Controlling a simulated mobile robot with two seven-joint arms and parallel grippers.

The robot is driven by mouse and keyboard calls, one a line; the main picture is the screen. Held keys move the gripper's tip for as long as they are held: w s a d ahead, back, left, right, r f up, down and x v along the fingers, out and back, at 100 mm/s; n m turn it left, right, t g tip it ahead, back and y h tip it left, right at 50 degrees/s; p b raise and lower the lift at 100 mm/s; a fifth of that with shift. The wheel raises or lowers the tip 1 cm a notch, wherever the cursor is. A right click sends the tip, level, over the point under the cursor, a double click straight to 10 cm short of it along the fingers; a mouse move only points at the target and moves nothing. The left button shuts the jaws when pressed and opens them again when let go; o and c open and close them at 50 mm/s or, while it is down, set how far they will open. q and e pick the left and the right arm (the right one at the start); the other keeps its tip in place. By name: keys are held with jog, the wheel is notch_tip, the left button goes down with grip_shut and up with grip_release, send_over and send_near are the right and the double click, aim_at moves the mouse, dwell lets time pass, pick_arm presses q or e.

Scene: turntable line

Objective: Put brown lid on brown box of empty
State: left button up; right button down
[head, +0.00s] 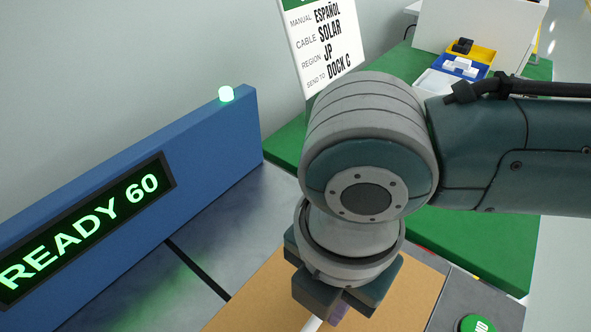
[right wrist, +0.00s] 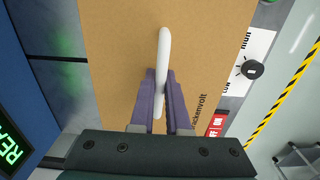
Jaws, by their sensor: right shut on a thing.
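A brown cardboard-coloured panel, the brown lid (head: 405,292), lies under my right arm at the bottom of the head view. It fills much of the right wrist view (right wrist: 115,50), with part of a printed word along its right side. A white bar handle (right wrist: 163,48) runs along its middle. My right gripper (right wrist: 161,78) has its purple fingers shut on this handle; in the head view the gripper (head: 326,316) is partly hidden by my wrist. I cannot tell whether the brown box is under the lid. My left gripper is not in view.
A blue panel (head: 215,135) with a lit "READY 60" display (head: 85,230) stands at the left, above a grey metal surface (head: 225,240). A green button (head: 476,324) is at bottom right. A sign (head: 322,45) and small coloured bins (head: 460,66) stand behind on green tables.

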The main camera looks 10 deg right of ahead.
jog(key=shift+f+b, duration=0.55)
jog(key=shift+f, duration=0.6)
dwell(0.4)
jog(key=c, duration=0.8)
grip_release()
